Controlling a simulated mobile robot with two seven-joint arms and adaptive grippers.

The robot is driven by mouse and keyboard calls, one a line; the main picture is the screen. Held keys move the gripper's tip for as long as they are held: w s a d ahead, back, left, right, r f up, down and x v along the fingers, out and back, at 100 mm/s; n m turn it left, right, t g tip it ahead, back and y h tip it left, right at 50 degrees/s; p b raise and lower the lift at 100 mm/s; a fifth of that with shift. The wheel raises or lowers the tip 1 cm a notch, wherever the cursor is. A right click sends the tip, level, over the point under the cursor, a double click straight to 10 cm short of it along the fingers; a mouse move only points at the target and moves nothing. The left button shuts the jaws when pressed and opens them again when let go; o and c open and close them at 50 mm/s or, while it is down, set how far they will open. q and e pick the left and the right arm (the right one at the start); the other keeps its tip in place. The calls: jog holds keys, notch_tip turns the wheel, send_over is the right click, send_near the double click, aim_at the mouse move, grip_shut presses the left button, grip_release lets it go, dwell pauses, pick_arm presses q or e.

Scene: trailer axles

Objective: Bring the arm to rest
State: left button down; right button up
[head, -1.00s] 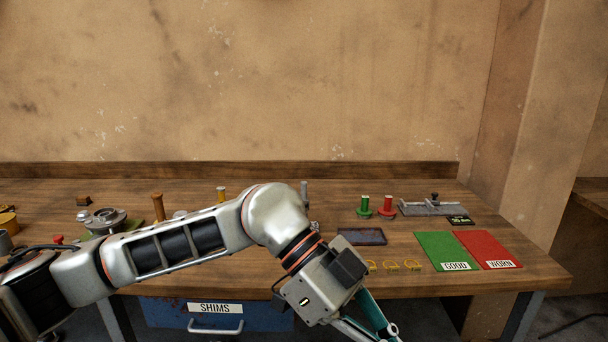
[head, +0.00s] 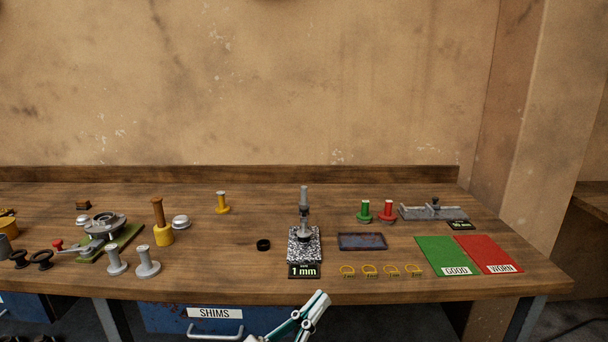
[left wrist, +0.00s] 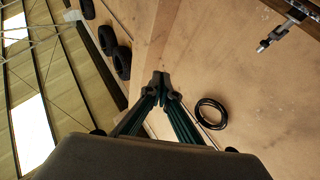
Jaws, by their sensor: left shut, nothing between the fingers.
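My left gripper (head: 318,301) shows at the bottom middle of the head view, in front of the bench's front edge and apart from it. Its fingers are shut with nothing between them, and most of its arm is out of the picture. In the left wrist view the closed fingertips (left wrist: 164,82) point at a bare tan wall (left wrist: 220,60) with nothing at them. My right gripper is not in view.
The wooden bench (head: 210,277) carries a dial gauge stand (head: 304,245), a dark tray (head: 362,241), a green GOOD mat (head: 446,252) and a red WORN mat (head: 490,250). A blue SHIMS drawer (head: 170,316) sits below. Black tyres (left wrist: 121,62) show in the left wrist view.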

pick_arm(q)
jog(key=s+a+f+n+y, duration=0.2)
jog(key=a+f+y, duration=0.35)
jog(key=f, duration=0.55)
jog(key=s+a+f+n+y, duration=0.25)
jog(key=a+f+y, duration=0.35)
jog(key=f, duration=0.6)
jog(key=s+a+f+g+y, duration=0.1)
jog(key=s+a+f+g, duration=0.1)
jog(key=s+a+f, duration=0.3)
jog(key=s+a+f+g+y, duration=0.2)
jog(key=s+a+f+g, duration=0.1)
jog(key=s+a+f, duration=0.3)
notch_tip(320, 180, down, 4)
jog(key=shift+s+f, duration=0.25)
jog(key=shift+s, duration=0.9)
